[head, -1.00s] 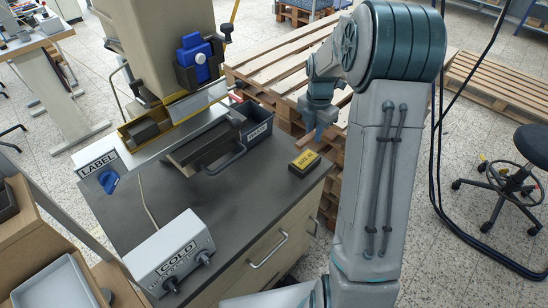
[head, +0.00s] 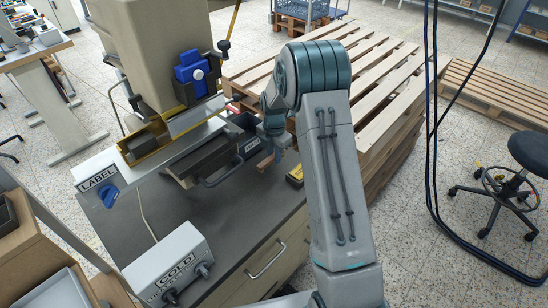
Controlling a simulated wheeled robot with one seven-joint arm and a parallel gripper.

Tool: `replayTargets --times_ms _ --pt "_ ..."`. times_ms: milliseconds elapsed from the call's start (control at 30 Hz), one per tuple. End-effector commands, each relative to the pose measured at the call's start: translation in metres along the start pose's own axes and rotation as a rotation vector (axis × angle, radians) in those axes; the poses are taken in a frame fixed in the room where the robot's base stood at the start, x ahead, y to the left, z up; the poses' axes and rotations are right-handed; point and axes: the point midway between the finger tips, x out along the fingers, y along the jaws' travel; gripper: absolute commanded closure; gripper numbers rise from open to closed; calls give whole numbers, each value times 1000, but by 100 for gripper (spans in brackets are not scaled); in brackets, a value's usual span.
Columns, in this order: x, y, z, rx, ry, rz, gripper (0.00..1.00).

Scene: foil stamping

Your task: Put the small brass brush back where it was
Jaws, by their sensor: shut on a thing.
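My gripper (head: 272,143) hangs over the back right part of the grey bench top, beside the black bin. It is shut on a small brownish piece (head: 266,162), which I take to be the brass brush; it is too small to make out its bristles. The piece shows just below the fingers, close to the bench top; I cannot tell whether it touches. My arm crosses the view from the lower right and hides part of the bench's right edge.
The stamping press (head: 150,50) with its blue unit stands at the back left. A black bin (head: 252,142) sits beside it. A yellow-topped block (head: 296,174) is partly behind my arm. A COLD control box (head: 170,265) stands in front. The bench top (head: 225,215) is clear in the middle.

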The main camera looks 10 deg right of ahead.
Motion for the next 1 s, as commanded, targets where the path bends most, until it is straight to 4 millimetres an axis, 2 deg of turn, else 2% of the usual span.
replayTargets --times_ms 133,500,533,600,867,1000 --pt "19 0 0 0 1 -1 100" --pt "25 0 0 0 1 1 100" --pt "23 0 0 -1 1 1 72" --pt "23 0 0 0 1 0 59" --pt "22 0 0 0 1 0 59" --pt "14 0 0 1 -1 2 59"
